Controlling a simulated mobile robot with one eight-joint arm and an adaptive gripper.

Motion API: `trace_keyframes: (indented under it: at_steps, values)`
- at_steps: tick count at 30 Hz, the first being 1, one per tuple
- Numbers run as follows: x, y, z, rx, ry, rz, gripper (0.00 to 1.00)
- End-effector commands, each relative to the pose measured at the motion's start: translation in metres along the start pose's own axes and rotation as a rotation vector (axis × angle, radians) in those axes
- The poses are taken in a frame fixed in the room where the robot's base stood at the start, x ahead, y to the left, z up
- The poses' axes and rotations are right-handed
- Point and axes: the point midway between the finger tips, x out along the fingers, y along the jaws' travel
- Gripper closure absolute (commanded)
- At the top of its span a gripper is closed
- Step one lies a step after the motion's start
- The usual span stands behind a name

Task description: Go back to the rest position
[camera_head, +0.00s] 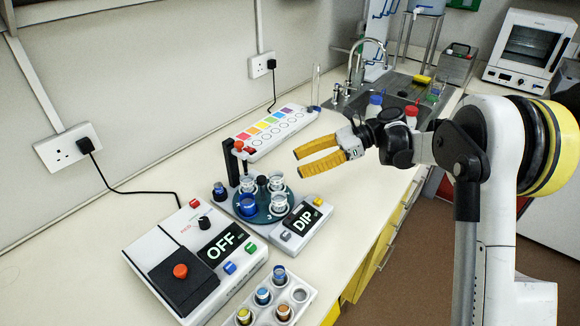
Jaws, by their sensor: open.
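My gripper (300,161) has yellow fingers. It is open and empty, held above the bench to the right of the round carousel and pointing left. My white arm comes in from the right side of the picture. The dip device (309,211) with a "DIP" display stands below and left of the gripper. Its dark blue carousel (262,215) carries several beakers, one of them dark blue. The gripper looks apart from all of these.
A white box with an "OFF" display (225,243) stands front left. A rack with coloured vials (299,314) sits at the front edge. A strip with coloured squares (285,136) lies behind. Bottles (374,105) stand near the sink tap (352,65).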

Motion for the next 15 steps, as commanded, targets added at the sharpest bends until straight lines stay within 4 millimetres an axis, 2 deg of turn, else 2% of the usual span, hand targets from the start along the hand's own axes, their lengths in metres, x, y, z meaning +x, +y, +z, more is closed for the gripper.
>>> trace_keyframes:
  at_steps: [15]
  values:
    - [-0.0028,0.0035,0.0049,-0.022,0.020,-0.011,0.52]
